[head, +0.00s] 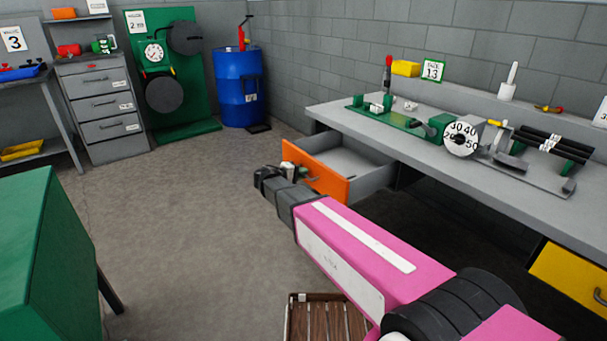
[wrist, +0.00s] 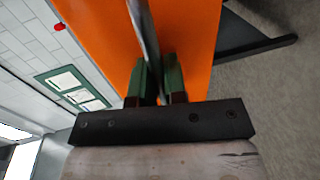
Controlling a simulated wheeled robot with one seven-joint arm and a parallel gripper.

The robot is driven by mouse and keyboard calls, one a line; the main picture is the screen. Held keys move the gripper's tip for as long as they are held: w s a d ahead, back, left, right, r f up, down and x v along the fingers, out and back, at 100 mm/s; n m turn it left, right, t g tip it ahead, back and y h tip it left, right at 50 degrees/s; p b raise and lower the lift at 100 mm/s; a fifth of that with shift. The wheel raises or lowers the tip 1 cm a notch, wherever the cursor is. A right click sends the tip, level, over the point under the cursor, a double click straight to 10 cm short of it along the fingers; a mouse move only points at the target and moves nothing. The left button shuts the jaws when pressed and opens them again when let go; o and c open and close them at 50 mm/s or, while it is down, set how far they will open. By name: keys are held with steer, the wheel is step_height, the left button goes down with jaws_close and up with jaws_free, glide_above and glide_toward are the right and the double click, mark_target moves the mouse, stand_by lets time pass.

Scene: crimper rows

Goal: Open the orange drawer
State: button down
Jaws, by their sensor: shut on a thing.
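The orange drawer (head: 318,174) is under the long grey workbench and stands pulled well out, with its grey inside showing empty in the head view. Its orange front fills the upper middle of the wrist view (wrist: 195,40). A grey bar handle (wrist: 145,35) runs along the front. My gripper (wrist: 157,85) is shut on the handle, with its green-lined fingers on either side of the bar. In the head view my gripper (head: 288,170) is at the drawer front, and my wrist partly hides it.
The grey workbench (head: 470,190) carries a green tool fixture and a dial. A yellow drawer (head: 570,278) is at its right end. A green cabinet (head: 40,250) stands at the left and a slatted wooden crate (head: 315,318) lies below my arm. The floor left of the drawer is clear.

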steer(key=c, duration=1.2)
jaws_free()
steer(key=v, duration=1)
steer(key=shift+s+a, duration=0.2)
steer(key=shift+a, duration=0.1)
steer(key=shift+a, duration=0.1)
